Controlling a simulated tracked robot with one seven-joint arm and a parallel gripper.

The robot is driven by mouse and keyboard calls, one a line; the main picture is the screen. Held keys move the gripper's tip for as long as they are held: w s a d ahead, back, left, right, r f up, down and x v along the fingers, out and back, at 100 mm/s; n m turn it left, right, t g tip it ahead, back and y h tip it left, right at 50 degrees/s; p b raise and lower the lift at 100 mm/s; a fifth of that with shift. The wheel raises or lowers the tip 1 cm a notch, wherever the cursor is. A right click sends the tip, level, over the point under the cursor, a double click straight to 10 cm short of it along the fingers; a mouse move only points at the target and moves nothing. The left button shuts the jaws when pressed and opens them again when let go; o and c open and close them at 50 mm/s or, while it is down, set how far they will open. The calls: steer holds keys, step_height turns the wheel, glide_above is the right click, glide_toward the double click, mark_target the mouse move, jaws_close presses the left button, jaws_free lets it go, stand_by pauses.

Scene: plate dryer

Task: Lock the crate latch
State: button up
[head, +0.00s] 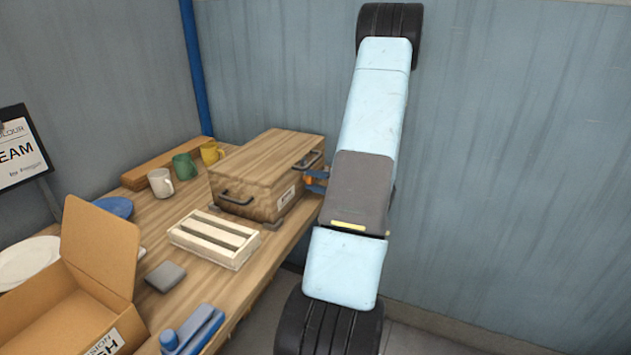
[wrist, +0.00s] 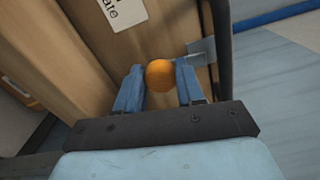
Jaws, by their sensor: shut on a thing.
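The wooden crate (head: 250,170) sits on the bench, lid down, with a dark handle on its front and another on its right end. In the wrist view its planked side (wrist: 170,30) fills the upper left. An orange round knob (wrist: 160,74) sits between the blue fingers of my gripper (wrist: 160,88), which is shut on it. A grey metal latch plate (wrist: 203,50) shows just behind the knob's right side. In the head view my gripper (head: 316,182) is at the crate's right end, mostly hidden by my arm. How the latch engages is hidden.
A dark handle bar (wrist: 225,60) stands close beside my right finger. On the bench are a slatted wooden rack (head: 214,239), several mugs, a grey block (head: 166,277), an open cardboard box (head: 85,275) and a blue object (head: 193,330). The wall lies behind my arm.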

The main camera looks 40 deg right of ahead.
steer(key=shift+a+f+n, duration=0.1)
steer(key=shift+f+n, duration=0.1)
steer(key=shift+n, duration=0.7)
steer(key=o, duration=1)
steer(key=shift+r, duration=0.1)
steer(key=v, duration=1.3)
steer(key=shift+s, duration=0.35)
